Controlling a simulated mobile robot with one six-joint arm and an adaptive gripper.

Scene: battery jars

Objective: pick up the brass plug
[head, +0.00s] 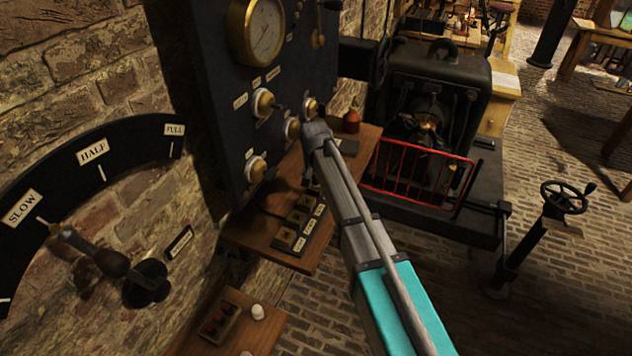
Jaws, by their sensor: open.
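I cannot single out the brass plug for sure. Several round fittings with brass rims and pale faces sit on the dark upright panel (222,92): an upper left fitting (262,103), a middle fitting (292,129), an upper right fitting (309,106) and a lower fitting (256,169). My arm reaches in from the lower right. Its wrist ends in front of the panel, close to the middle and upper right fittings. My gripper (311,178) shows only as a small dark part below the wrist, above the wooden shelf (274,238). The arm hides most of it, and nothing shows held.
Dark labelled blocks (290,239) and a red bottle (351,120) stand on the shelf. A red guard rail (418,182) fronts a black machine on the right. A lever (105,262) is at left. A lower wooden shelf (262,336) holds small white pieces.

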